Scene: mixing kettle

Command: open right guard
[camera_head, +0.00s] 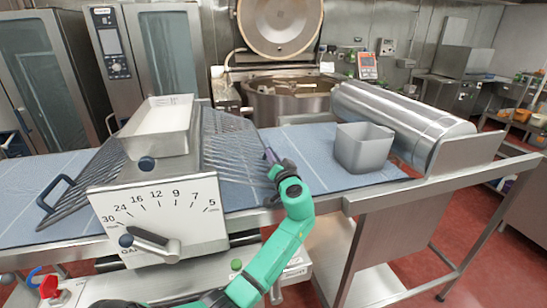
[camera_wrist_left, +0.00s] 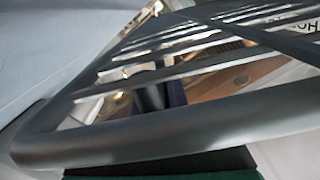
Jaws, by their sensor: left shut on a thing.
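The right guard (camera_head: 232,148) is a grey wire grid on the right side of the dough machine (camera_head: 160,205), above the blue belt. My left gripper (camera_head: 274,164) is at its outer edge, shut on the guard's handle (camera_head: 269,154), whose purplish bar shows just past the fingers. In the left wrist view the guard's thick rounded frame (camera_wrist_left: 130,132) and thin bars fill much of the picture, close to the camera. How far the guard is tilted is hard to tell. My right gripper is not in view.
The left guard (camera_head: 85,180) slopes over the belt (camera_head: 345,187) on the other side. A grey square bin (camera_head: 363,148) stands on the belt to the right, near a large steel cylinder (camera_head: 405,118). A steel kettle (camera_head: 288,98) with its lid raised stands behind.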

